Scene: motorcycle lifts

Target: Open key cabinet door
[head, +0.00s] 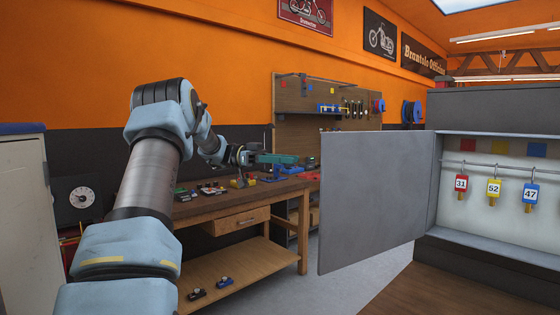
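The key cabinet (496,115) is grey and stands at the right of the head view. Its flat grey door (378,200) is swung wide open to the left, so the pale inside shows. Keys with numbered tags hang on a rail inside: a red tag (461,184), a yellow tag (494,188) and a blue tag (530,194). My gripper (250,158) is small and far off, to the left of the door and apart from it in the picture. It overlaps the workbench clutter, and its fingers are too small to make out.
A wooden workbench (240,248) with a drawer and lower shelf stands behind my arm, with small parts on it. A tool board (300,105) is on the orange wall behind. Grey floor (345,270) shows between bench and cabinet. A pale cabinet (25,220) stands at the far left.

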